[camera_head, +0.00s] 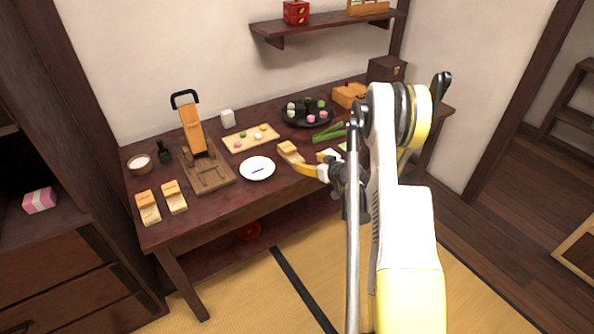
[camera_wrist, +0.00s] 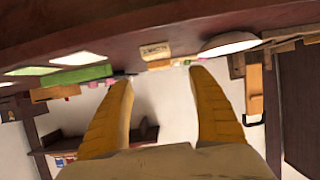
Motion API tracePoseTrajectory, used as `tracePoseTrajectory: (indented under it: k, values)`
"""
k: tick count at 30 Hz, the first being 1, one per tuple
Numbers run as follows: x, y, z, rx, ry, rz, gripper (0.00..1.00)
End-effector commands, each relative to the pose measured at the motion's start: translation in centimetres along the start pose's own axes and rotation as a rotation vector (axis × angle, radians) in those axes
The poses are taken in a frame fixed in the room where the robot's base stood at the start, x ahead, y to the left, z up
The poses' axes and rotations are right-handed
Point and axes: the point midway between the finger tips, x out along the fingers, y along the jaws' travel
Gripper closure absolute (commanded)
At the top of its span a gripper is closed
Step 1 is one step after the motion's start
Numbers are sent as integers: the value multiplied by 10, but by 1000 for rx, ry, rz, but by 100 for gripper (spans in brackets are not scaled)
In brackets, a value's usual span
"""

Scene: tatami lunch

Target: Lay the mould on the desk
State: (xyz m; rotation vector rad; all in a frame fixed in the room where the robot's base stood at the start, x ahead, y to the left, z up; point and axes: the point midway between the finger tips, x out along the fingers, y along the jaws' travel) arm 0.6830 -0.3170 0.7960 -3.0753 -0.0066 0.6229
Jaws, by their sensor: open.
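A small pale wooden block (camera_head: 290,152), which looks like a mould, is on the dark wooden desk (camera_head: 217,205), right of the white plate (camera_head: 257,169). It also shows in the wrist view (camera_wrist: 155,50), with dark marks on its face, beyond and between my fingertips. My gripper (camera_head: 302,161) is open and low over the desk's front part, close to this block. Both yellow fingers show apart and empty in the wrist view (camera_wrist: 160,76). Two similar wooden blocks, one at the left corner (camera_head: 148,208) and one beside it (camera_head: 174,197), lie on the desk.
A wooden slicer-like stand (camera_head: 206,172), a board with sweets (camera_head: 250,139) and a dark round tray (camera_head: 307,113) stand behind. Green stalks (camera_head: 329,132) lie near my arm. A wall shelf (camera_head: 325,24) hangs above.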

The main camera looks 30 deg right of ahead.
Motion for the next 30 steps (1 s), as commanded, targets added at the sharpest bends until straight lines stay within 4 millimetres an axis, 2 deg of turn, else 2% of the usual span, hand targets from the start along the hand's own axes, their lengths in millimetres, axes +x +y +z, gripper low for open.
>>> tracePoseTrajectory:
  k: [4,8,12,15,18,22,27,30]
  values:
    - [-10,-33,-42,6,-49,-37,31]
    - [-34,-85,-93,16,-127,-77,31]
    - [-76,-144,-134,23,-216,-106,31]
    - [-113,-184,-153,26,-277,-117,31]
    - [-155,-221,-164,26,-335,-117,31]
    - [-214,-261,-164,23,-404,-107,31]
    - [-292,-298,-146,13,-479,-77,31]
    - [-330,-310,-128,7,-512,-51,31]
